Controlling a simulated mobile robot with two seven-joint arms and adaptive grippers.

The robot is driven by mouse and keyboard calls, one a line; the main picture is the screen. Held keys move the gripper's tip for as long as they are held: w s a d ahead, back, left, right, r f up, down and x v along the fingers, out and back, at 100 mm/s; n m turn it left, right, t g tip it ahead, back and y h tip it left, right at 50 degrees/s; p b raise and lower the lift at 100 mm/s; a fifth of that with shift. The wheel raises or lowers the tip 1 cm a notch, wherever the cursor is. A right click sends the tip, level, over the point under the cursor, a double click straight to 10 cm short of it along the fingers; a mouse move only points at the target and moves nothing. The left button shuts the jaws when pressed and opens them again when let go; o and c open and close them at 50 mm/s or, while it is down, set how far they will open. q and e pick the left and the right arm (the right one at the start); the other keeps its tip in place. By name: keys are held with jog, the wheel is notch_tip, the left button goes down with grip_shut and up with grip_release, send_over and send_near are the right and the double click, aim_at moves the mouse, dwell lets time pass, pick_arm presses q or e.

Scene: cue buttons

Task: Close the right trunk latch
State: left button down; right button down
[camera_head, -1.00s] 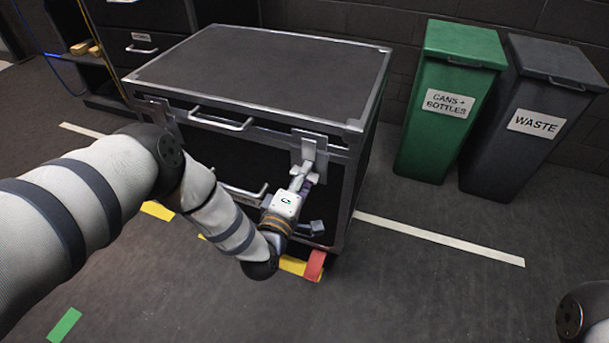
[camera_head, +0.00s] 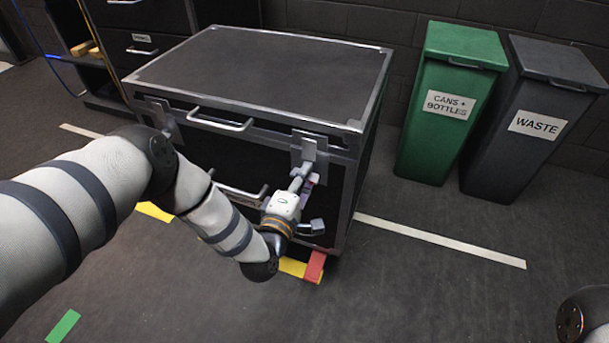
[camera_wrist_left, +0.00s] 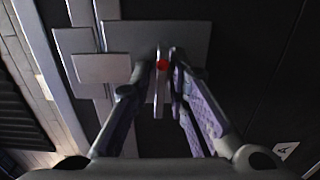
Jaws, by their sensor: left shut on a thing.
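The black trunk (camera_head: 365,130) with metal edges stands on the floor, its lid down. Its right latch (camera_head: 309,150) is a grey metal plate on the front near the right corner. It also shows in the left wrist view (camera_wrist_left: 185,40), with a thin upright tab (camera_wrist_left: 159,90) and a red dot. My left gripper (camera_head: 303,174) is at the lower part of this latch. In the left wrist view its fingers (camera_wrist_left: 160,82) are shut on the tab. The fingers partly hide the latch's lower end. My right gripper is out of view.
The trunk's left latch (camera_head: 160,112) and front handle (camera_head: 220,124) are on the same face. A green bin (camera_head: 450,100) and a grey waste bin (camera_head: 530,125) stand to the right. Dark drawers (camera_head: 150,45) stand behind left. Floor in front right is clear.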

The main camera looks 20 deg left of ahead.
pick_arm(q)
jog(key=shift+f, duration=0.1)
jog(key=c, duration=1.8)
grip_release()
jog(key=shift+o, duration=0.2)
jog(key=s, duration=1.2)
jog(key=shift+a, duration=0.25)
